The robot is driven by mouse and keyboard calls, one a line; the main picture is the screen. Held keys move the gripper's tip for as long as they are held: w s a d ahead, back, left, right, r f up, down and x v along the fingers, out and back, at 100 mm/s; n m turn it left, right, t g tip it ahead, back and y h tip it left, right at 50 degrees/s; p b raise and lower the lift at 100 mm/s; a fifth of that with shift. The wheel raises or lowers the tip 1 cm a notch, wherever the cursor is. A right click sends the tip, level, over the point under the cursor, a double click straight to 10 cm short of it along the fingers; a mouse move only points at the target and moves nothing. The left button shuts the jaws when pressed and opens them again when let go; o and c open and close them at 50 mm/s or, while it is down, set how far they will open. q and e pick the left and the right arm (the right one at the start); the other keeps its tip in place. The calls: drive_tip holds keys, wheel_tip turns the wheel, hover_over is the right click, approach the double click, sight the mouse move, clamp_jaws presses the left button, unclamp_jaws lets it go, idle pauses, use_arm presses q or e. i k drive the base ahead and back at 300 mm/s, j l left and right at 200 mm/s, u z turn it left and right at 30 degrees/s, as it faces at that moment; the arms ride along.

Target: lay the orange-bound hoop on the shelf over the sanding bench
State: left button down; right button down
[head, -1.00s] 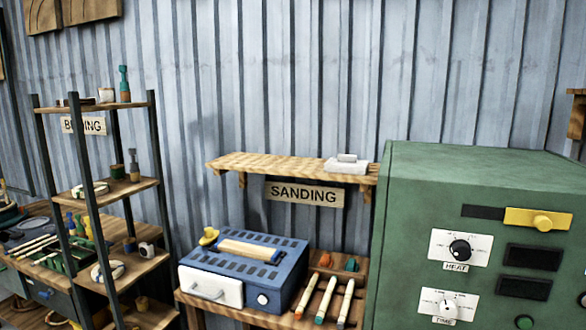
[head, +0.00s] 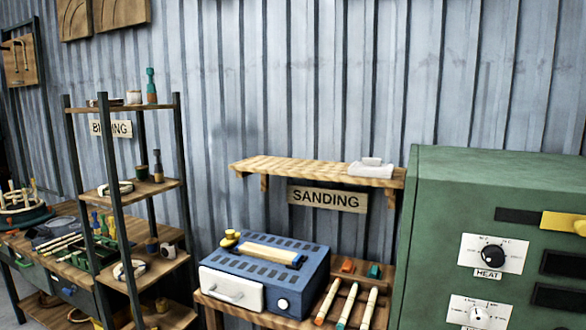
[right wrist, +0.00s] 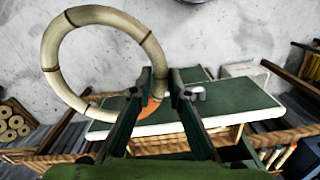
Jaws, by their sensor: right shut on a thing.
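In the right wrist view a pale rattan hoop (right wrist: 50,52) with an orange binding (right wrist: 151,104) is gripped near that binding. My right gripper (right wrist: 162,92) is shut on it, and the hoop stands up to the left of the fingers. Neither gripper shows in the head view. The wooden shelf (head: 290,168) hangs on the corrugated wall above the SANDING sign (head: 327,198) and the sanding bench (head: 208,301). A folded whitish cloth-like stack (head: 371,169) lies on the shelf's right end. The rest of the shelf top is bare.
A blue sanding machine (head: 265,277) stands on the bench, with several sticks (head: 348,304) beside it. A tall green heat cabinet (head: 470,190) rises close to the shelf's right end. A dark-posted rack (head: 112,200) with coils and tools stands left, by the BINDING sign.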

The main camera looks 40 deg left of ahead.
sight(310, 166)
drive_tip(key=j+u, duration=0.1)
drive_tip(key=u, duration=1.15)
drive_tip(key=i+j+u, duration=0.1)
drive_tip(key=u, duration=1.1)
drive_tip(key=i+u, duration=0.1)
drive_tip(key=u, duration=1.15)
drive_tip(key=i+l+u, duration=0.1)
drive_tip(key=u, duration=0.5)
drive_tip(key=l+u, duration=0.1)
drive_tip(key=u, duration=0.5)
drive_tip(key=i+l+u, duration=0.15)
drive_tip(key=l, duration=0.75)
drive_tip(key=l+z, duration=0.3)
drive_tip(key=z, duration=0.15)
drive_tip(key=l+z, duration=0.3)
drive_tip(key=z, duration=0.15)
drive_tip(key=i+l+z, duration=0.1)
drive_tip(key=l+z, duration=0.2)
drive_tip(key=z, duration=0.15)
drive_tip(key=l+z, duration=0.1)
drive_tip(key=z, duration=0.8)
drive_tip(key=i+l+z, duration=0.1)
drive_tip(key=z, duration=0.8)
